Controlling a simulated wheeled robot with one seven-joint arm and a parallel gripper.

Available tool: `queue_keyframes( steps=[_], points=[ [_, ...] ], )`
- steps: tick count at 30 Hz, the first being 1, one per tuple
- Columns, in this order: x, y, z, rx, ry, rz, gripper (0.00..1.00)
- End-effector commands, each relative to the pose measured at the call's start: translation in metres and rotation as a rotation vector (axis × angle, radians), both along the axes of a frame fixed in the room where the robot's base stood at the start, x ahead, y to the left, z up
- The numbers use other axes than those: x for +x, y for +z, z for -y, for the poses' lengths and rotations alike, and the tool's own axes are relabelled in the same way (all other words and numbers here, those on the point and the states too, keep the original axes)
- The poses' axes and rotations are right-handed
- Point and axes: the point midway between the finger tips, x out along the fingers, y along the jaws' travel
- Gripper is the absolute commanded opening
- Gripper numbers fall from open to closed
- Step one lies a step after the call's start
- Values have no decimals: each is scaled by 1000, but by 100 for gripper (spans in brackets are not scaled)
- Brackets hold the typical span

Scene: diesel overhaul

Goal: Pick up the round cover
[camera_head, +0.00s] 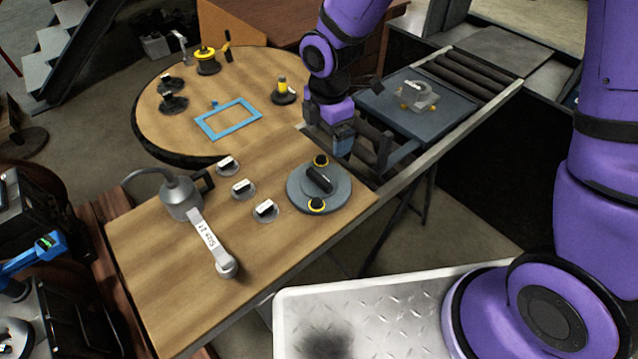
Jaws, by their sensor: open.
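The round cover (335,199) is a grey disc lying flat near the right end of the wooden workbench. It has a black bar handle (319,180) across its middle and two yellow-ringed knobs, one at the back and one at the front. My gripper (344,152) hangs from the purple arm just behind and above the cover, near the bench's back right edge. It is open and holds nothing visible. It looks apart from the cover, though the exact height gap is hard to tell. The fingertips are small and partly hidden.
Several small discs with black-and-white handles (243,187) lie left of the cover, beside a grey lamp (181,196) and a labelled wrench-like bar (208,238). A round table (170,130) with a blue frame (228,119) stands behind. A roller conveyor holds a dark tray (440,119).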

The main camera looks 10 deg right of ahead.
Motion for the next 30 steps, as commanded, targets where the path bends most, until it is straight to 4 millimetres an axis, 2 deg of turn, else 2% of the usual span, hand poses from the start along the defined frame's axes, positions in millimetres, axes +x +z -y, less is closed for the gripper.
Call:
queue_keyframes(
  steps=[1, 3, 8, 15, 25, 30],
  points=[
    [-2, -12, -7, -1, 46, -16, 100],
    [-4, -22, -14, 1, 96, -27, 100],
    [-6, -38, -21, 3, 147, -39, 100],
    [-6, -72, -21, 2, 151, -40, 100],
    [-6, -97, -20, 3, 148, -39, 100],
    [-6, -121, -17, 0, 148, -40, 100]
  ],
)
